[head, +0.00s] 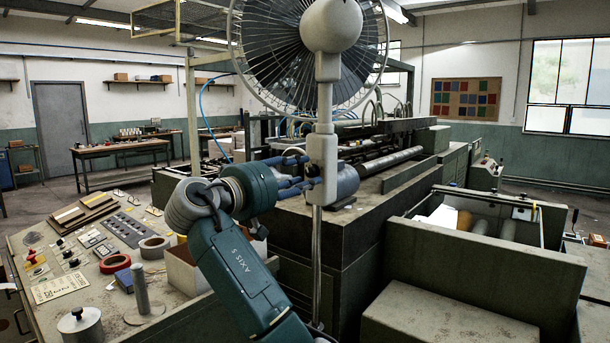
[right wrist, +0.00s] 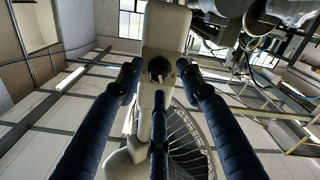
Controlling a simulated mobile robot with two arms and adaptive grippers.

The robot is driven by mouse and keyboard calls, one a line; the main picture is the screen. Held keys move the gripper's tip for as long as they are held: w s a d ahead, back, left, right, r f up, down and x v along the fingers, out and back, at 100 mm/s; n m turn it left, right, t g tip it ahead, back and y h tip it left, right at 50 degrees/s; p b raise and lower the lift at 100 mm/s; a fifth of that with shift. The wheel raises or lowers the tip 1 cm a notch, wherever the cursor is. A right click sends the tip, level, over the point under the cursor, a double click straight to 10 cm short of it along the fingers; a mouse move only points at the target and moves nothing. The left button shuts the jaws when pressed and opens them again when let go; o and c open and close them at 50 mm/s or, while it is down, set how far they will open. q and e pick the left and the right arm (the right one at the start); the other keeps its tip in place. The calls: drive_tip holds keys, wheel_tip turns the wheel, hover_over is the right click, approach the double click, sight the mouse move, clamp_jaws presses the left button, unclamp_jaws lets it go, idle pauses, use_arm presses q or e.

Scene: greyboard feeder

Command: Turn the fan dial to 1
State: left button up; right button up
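The standing fan (head: 332,28) is in the middle of the head view, with its wire cage at the top. Its pale control box (head: 322,155) sits on the pole. In the right wrist view the fan dial (right wrist: 158,68) is a dark round knob with a light mark, on the face of that box. I cannot read its numbers. My right gripper (head: 308,184) is at the box. It also shows in the right wrist view (right wrist: 158,85), its blue fingers apart and spread around the dial, with a gap to it. My left gripper is not in view.
A large dark machine (head: 370,225) with rollers stands behind the pole. A control desk (head: 100,250) on the left holds tape rolls (head: 114,263), a metal post (head: 142,290) and a box (head: 187,270). Grey housings (head: 480,260) fill the right.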

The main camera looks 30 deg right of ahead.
drive_tip(key=v, duration=1)
drive_tip(key=shift+a, duration=0.25)
